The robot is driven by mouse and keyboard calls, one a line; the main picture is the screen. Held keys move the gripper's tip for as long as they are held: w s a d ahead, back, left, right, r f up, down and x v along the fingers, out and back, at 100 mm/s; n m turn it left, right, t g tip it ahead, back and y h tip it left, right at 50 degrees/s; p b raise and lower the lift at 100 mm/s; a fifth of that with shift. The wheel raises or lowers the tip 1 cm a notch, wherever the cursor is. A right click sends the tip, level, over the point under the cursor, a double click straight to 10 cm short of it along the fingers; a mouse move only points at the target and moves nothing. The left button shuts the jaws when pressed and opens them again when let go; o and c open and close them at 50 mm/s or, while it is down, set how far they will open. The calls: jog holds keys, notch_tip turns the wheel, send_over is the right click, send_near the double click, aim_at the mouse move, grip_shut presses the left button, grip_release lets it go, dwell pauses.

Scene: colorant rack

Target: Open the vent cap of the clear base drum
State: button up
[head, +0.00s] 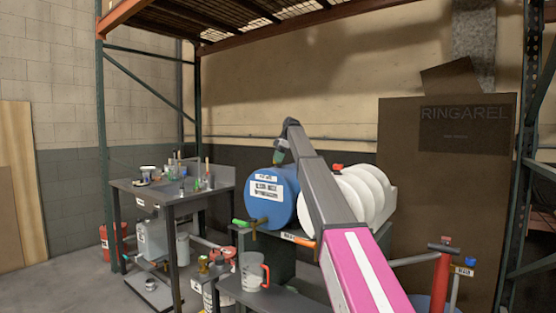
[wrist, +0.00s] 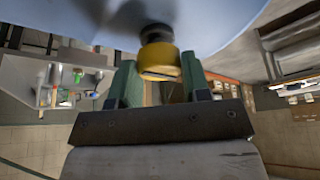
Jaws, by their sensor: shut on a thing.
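The blue drum (head: 271,200) lies on its side on a stand, with a white label on its end. In the wrist view the pale blue drum surface (wrist: 225,28) fills the top. A yellow vent cap (wrist: 160,62) on a dark neck sits at the drum's surface. My gripper (wrist: 160,76) has its green fingers on either side of the yellow cap and is shut on it. In the head view my gripper (head: 279,157) is at the drum's top; the cap is hidden there.
A jug (head: 254,271) stands below. A dark table (head: 180,190) with small bottles stands left. A brown cabinet (head: 440,200) is at right.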

jog(key=o, duration=0.9)
jog(key=v, duration=1)
jog(key=shift+d+r, duration=0.2)
jog(key=shift+r, duration=0.15)
